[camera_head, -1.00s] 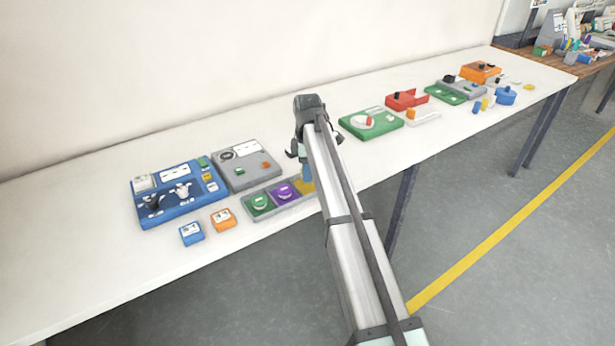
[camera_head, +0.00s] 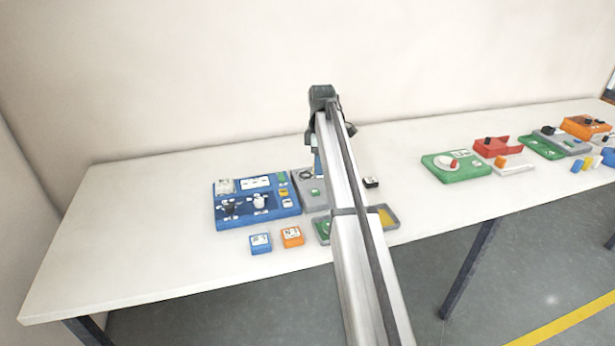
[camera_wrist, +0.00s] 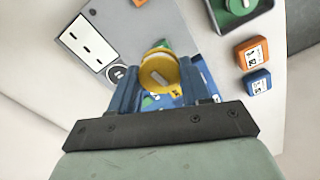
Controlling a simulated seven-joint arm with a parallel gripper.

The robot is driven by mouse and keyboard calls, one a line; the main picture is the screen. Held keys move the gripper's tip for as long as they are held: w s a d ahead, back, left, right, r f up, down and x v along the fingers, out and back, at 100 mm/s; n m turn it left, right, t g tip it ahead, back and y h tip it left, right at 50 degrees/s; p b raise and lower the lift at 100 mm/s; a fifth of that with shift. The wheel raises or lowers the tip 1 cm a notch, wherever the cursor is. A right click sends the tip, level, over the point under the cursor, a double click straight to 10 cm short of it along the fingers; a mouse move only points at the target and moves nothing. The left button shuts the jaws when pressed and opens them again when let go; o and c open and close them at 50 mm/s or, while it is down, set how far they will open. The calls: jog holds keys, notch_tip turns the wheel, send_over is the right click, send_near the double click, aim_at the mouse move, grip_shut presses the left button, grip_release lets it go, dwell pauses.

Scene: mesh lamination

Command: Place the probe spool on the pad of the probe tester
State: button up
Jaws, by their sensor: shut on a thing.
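My gripper (camera_wrist: 160,76) is shut on a yellow round spool (camera_wrist: 160,72) with a pale bar across its face; I take it for the probe spool. In the head view my arm hides the spool and most of the jaws. A grey device (camera_wrist: 105,30), probably the probe tester, lies beyond the jaws in the wrist view. The device shows partly behind my arm in the head view (camera_head: 307,187). The spool appears above the surface; its exact height is unclear.
A blue device (camera_head: 257,204) stands left of the grey one. A blue block (camera_head: 260,243) and an orange block (camera_head: 292,237) sit in front. A spool tray (camera_head: 393,223) lies partly under my arm in view, its yellow compartment showing. A green device (camera_head: 456,167) is farther right.

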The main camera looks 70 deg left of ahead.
send_near(305, 175)
jog(key=d+r, duration=0.3)
jog(key=d, duration=0.1)
jog(key=shift+a+m, duration=1.1)
jog(key=shift+a, duration=0.8)
jog(key=shift+f, duration=4.6)
jog(key=shift+f, duration=0.1)
jog(key=o, duration=1.1)
jog(key=shift+c, duration=0.2)
notch_tip(305, 175, up, 12)
